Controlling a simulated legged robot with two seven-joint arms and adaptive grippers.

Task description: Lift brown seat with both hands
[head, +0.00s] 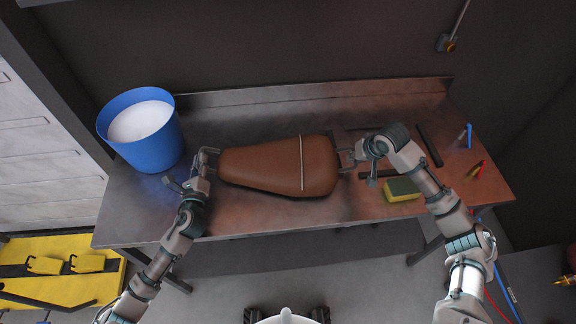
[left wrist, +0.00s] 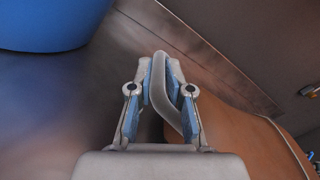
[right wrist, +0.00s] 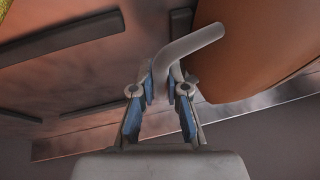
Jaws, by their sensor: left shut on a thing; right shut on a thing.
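The brown seat (head: 262,166) has a pale strap across it and a metal handle at each end. It is over the metal workbench, and I cannot tell whether it touches the top. My left gripper (head: 208,160) is at its narrow left end. In the left wrist view the fingers (left wrist: 162,95) are shut on the grey handle (left wrist: 172,62), with the seat (left wrist: 240,130) to the right. My right gripper (head: 354,156) is at the wide right end. In the right wrist view its fingers (right wrist: 162,92) are shut on the other handle (right wrist: 190,48), beside the seat (right wrist: 250,45).
A blue bucket (head: 155,150) with white contents stands at the bench's left end. A yellow-green sponge (head: 402,190) lies right of the seat, near dark bars (head: 429,145). Small blue and red tools lie at the right end of the workbench (head: 240,222).

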